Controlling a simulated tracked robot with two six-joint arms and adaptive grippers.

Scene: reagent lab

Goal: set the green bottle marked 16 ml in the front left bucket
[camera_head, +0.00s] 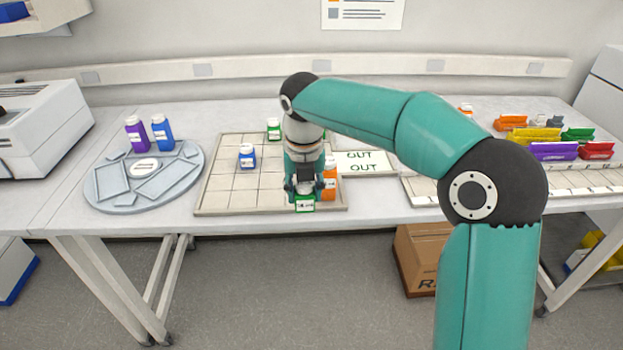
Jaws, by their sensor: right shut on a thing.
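A green bottle (305,204) with a white label is in my right gripper (304,188), at the front right part of the gridded tray (225,196). The gripper is shut on it from above and hides its upper part. I cannot read its label, nor tell whether its base touches the tray. Another green bottle (273,129) stands at the tray's back. The grey round rotor (143,200) on the left has flat rectangular buckets; one bucket (112,178) at its left looks empty. My left gripper is not in view.
An orange bottle (330,180) stands close beside my right gripper. A blue bottle (247,156) stands on the tray. A purple bottle (137,134) and another blue bottle (162,132) stand at the rotor's back. An OUT card (375,163) lies right of the tray.

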